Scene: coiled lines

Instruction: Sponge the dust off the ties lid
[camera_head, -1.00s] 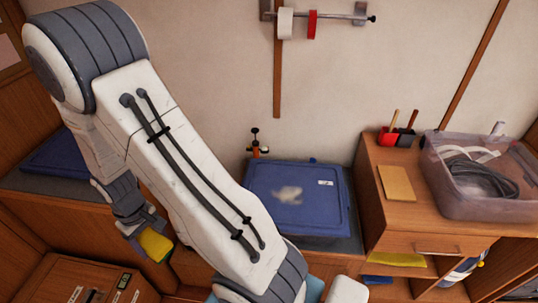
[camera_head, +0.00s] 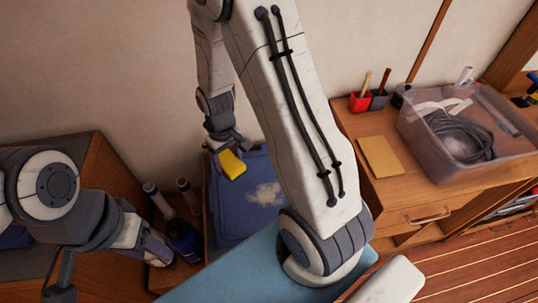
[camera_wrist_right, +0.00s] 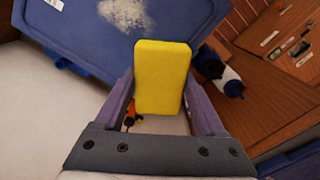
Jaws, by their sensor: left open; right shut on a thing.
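The blue ties lid (camera_head: 229,222) lies flat between the cabinets, partly hidden by my right arm. A pale dust patch (camera_head: 265,195) is on it; lid (camera_wrist_right: 75,35) and dust (camera_wrist_right: 125,13) also show in the right wrist view. My right gripper (camera_head: 229,148) is shut on a yellow sponge (camera_head: 232,165), over the lid's far left part. In the right wrist view the sponge (camera_wrist_right: 160,78) stands between the fingers, apart from the dust in the picture. My left gripper (camera_head: 158,249) is open and empty, left of the lid near some bottles.
Dark bottles (camera_head: 184,241) stand between my left gripper and the lid. On the wooden desk at right are a clear bin (camera_head: 430,150) with coiled cable, a tan pad (camera_head: 381,157), and red (camera_head: 360,102) and black (camera_head: 379,100) holders. A wall rises behind the lid.

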